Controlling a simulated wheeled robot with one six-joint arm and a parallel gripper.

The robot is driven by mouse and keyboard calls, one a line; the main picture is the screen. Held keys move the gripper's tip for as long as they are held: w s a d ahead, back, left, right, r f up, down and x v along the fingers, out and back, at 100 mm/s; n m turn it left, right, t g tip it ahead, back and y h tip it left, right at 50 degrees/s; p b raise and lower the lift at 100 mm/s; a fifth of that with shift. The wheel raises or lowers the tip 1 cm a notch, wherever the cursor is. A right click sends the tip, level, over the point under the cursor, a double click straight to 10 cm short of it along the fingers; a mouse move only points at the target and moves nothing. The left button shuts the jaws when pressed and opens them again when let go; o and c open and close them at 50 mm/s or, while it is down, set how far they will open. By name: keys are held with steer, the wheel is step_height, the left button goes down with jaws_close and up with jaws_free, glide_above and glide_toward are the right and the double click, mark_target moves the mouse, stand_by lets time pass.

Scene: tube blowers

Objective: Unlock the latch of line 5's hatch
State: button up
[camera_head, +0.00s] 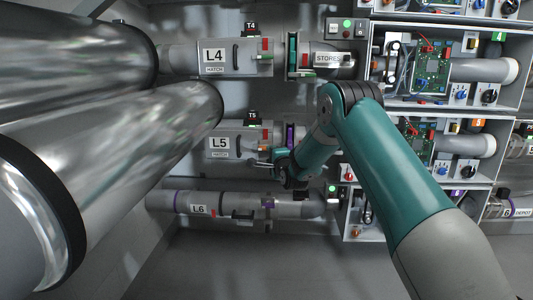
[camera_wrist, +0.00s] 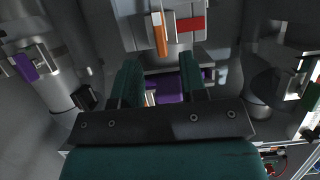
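Line 5's hatch (camera_head: 228,143) is a grey cylinder section labelled L5 HATCH, with a dark handle on its front. My gripper (camera_head: 259,160) is at its right end, low beside a small red piece. In the wrist view, the two fingers of my gripper (camera_wrist: 160,82) stand apart with nothing clearly held between them. Beyond the fingertips are an orange latch-like lever (camera_wrist: 160,36) and a red strip (camera_wrist: 191,24) on the grey hatch. A purple band (camera_wrist: 170,88) shows between the fingers. Whether the lever is locked cannot be told.
The L4 hatch (camera_head: 225,57) is above and the L6 tube (camera_head: 190,203) below. Large shiny pipes (camera_head: 120,130) fill the left. Cabinets with circuit boards and knobs (camera_head: 433,68) stand at the right. A purple-marked tube (camera_wrist: 50,68) lies left of my gripper in the wrist view.

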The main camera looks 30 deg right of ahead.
mark_target(263, 148)
steer(key=b+x, duration=0.1)
steer(key=x, duration=0.5)
steer(key=shift+w, duration=0.3)
steer(key=shift+c, duration=0.4)
jaws_close()
